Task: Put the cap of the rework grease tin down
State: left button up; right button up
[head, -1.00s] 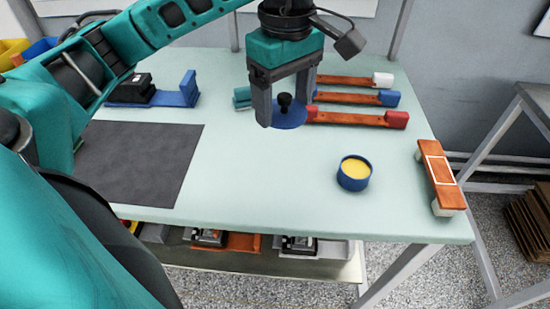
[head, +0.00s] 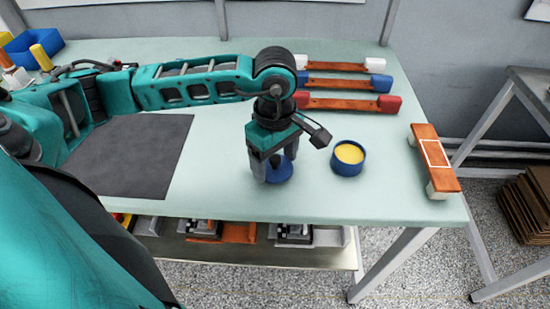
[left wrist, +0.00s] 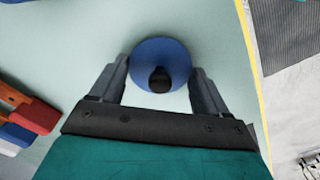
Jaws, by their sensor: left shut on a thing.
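The rework grease tin (head: 348,168) is a round blue tin standing open on the pale green bench, with yellow grease inside. Its cap (head: 284,174) is a blue disc with a black knob, seen from above in the left wrist view (left wrist: 155,50). My left gripper (head: 273,174) points down just left of the tin and is shut on the cap, one finger at each side (left wrist: 158,78). The cap is low over the bench; I cannot tell whether it touches. My right gripper is not in view.
Several wooden bars with coloured end blocks (head: 345,102) lie at the back. An orange-topped bar (head: 433,160) stands at the right edge. A dark grey mat (head: 130,157) lies to the left. The bench's front edge is close, with clear surface around the cap.

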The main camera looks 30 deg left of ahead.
aim_at(275, 157)
pick_arm(q)
jog(key=shift+f, duration=0.15)
jog(key=shift+f, duration=0.1)
jog(key=o, duration=0.6)
jog(key=shift+f, duration=0.1)
jog(key=shift+c, duration=0.2)
jog(key=o, duration=0.4)
jog(key=shift+o, duration=0.2)
jog(key=shift+r, duration=0.4)
notch_tip(275, 157, up, 12)
jog(key=shift+f, duration=0.15)
